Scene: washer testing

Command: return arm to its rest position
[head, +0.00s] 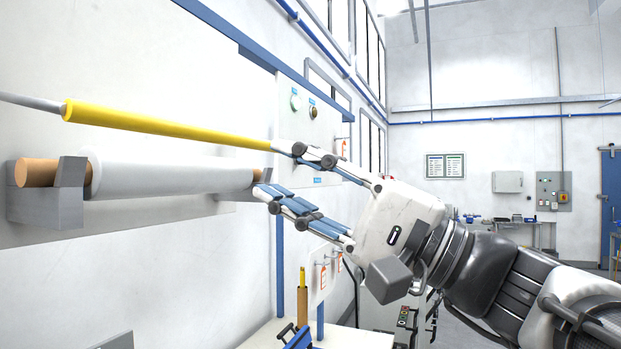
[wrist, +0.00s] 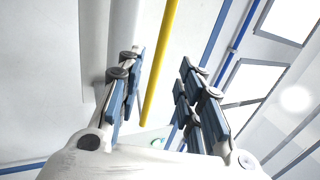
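My gripper (head: 268,168) reaches leftward from the right side of the head view, with the arm stretched out behind it. Its two blue-padded fingers are spread apart. In the wrist view the gripper (wrist: 160,72) is also open, and nothing is clamped between the pads. A yellow rod (head: 165,125) with a grey end extends left from near the upper fingertip in the head view. In the wrist view the yellow rod (wrist: 160,70) shows through the gap between the fingers. I cannot tell whether a finger touches it.
A white roll (head: 165,175) on a wooden core sits in a grey wall bracket (head: 45,205), close to the fingertips. A wall panel (head: 310,120) with buttons is behind the gripper. A pale worktop (head: 265,335) with blue items lies below. The room at the right is more open.

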